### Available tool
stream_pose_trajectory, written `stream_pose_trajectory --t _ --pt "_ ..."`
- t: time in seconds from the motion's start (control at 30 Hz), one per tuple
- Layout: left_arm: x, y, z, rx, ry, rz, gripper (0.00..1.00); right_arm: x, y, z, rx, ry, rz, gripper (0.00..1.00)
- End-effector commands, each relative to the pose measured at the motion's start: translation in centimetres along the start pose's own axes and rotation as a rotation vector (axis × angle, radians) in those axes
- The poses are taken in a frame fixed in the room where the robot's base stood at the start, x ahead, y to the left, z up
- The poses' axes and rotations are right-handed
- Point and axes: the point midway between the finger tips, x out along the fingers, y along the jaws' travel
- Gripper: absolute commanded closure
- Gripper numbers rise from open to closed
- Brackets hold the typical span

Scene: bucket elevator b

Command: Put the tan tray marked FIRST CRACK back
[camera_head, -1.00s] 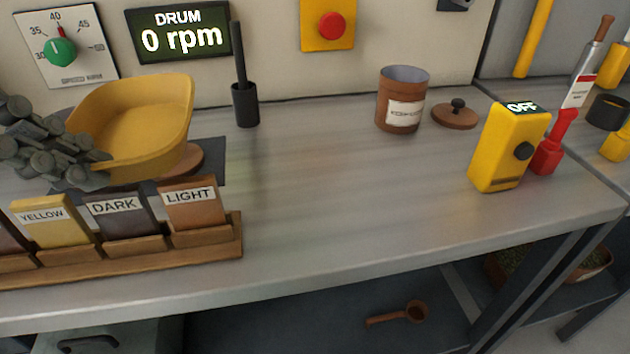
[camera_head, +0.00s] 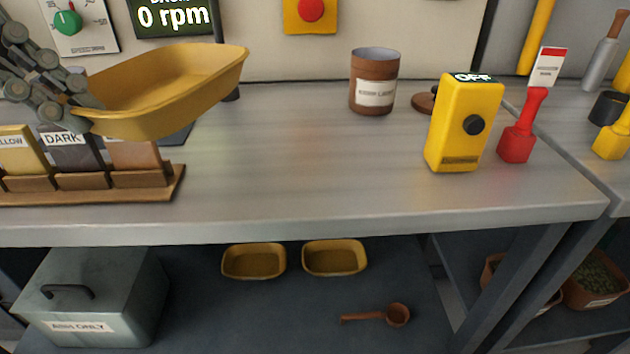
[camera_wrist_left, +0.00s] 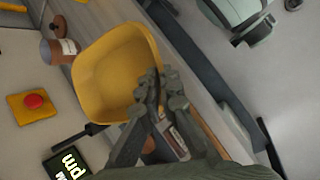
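A yellow-tan tray (camera_head: 165,92) with a deep, rounded body is held in the air above the left part of the bench. My left gripper (camera_head: 82,108) is shut on its near left end. In the left wrist view the tray (camera_wrist_left: 110,68) shows its empty inside, with the gripper fingers (camera_wrist_left: 160,95) on its rim. No FIRST CRACK marking is readable. Two similar tan trays, a left one (camera_head: 253,262) and a right one (camera_head: 335,257), sit side by side on the lower shelf. My right gripper is not in view.
Below the held tray is a wooden card rack (camera_head: 100,190). A rust-coloured canister (camera_head: 375,85), a yellow box reading OFF (camera_head: 462,125) and a red-handled tool (camera_head: 520,135) stand right. An ash box (camera_head: 95,290) and scoop (camera_head: 390,315) occupy the dark lower shelf (camera_head: 270,315).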

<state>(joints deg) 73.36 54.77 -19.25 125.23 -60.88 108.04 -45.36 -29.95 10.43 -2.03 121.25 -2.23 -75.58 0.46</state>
Motion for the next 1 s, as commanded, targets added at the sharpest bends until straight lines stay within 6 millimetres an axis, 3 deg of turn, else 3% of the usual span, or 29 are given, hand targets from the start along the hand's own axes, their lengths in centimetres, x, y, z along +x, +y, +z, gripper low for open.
stream_pose_trajectory --t 0.17,0.27,0.63,0.87,1.0 --pt "0.1 0.0 -0.2 0.027 -0.017 -0.007 1.00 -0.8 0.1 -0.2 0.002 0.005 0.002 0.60" --pt "1.2 0.5 0.2 0.033 -0.021 -0.010 1.00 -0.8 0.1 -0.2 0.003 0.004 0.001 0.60" --pt "9.5 3.9 2.7 0.033 -0.022 -0.011 1.00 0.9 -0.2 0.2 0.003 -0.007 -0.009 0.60" --pt "12.0 4.9 3.3 0.030 -0.018 -0.008 1.00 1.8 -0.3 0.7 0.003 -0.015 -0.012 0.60" --pt "13.6 4.1 2.7 0.027 -0.019 -0.010 1.00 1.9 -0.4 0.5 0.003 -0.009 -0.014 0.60"
